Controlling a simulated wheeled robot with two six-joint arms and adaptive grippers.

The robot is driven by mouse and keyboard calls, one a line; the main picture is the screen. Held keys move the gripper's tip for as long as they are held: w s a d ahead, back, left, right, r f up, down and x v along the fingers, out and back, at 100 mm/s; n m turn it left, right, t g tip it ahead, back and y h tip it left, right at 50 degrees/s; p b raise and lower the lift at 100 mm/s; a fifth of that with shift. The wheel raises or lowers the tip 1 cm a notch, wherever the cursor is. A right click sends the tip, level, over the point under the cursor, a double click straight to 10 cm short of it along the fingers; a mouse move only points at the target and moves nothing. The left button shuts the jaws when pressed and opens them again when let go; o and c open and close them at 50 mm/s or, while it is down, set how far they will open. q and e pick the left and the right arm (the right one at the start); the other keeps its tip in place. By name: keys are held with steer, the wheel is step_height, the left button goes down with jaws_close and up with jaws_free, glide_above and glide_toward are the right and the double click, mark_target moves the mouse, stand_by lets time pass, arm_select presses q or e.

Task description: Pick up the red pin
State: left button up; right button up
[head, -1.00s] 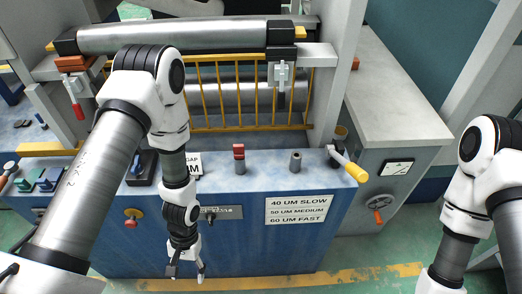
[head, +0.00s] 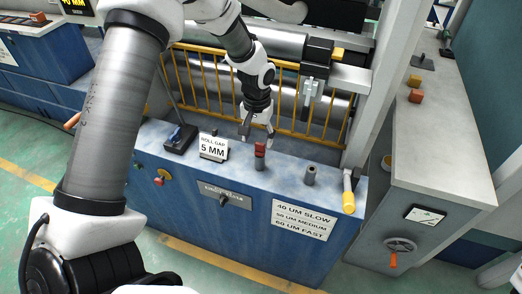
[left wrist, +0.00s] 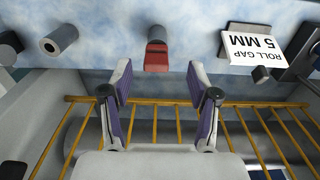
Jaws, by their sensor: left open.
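The red pin (head: 260,149) stands upright in a dark grey socket on top of the blue console. It also shows in the left wrist view (left wrist: 157,57), just ahead of the fingertips and roughly midway between them. My left gripper (head: 257,137) is open and empty, right behind the pin, between it and the yellow railing. Its two spread fingers show in the left wrist view (left wrist: 158,72). The pin is not between the pads. My right gripper is not in view.
An empty grey socket (head: 309,175) stands right of the pin, and a yellow-handled lever (head: 349,195) further right. A roll gap sign (head: 213,147) stands to the left. The yellow railing (head: 205,80) and roller lie behind the gripper.

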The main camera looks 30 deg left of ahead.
mark_target(260, 150)
arm_select(q)
steer(key=f, duration=0.2)
steer(key=f+p, duration=0.1)
steer(key=f, duration=0.1)
steer(key=w+f, duration=0.1)
steer(key=f, duration=0.1)
steer(key=shift+d+f+p, duration=0.15)
steer(key=shift+f+p, duration=0.05)
steer(key=shift+p, duration=0.15)
steer(key=shift+f, duration=0.15)
steer(key=c, duration=1.1)
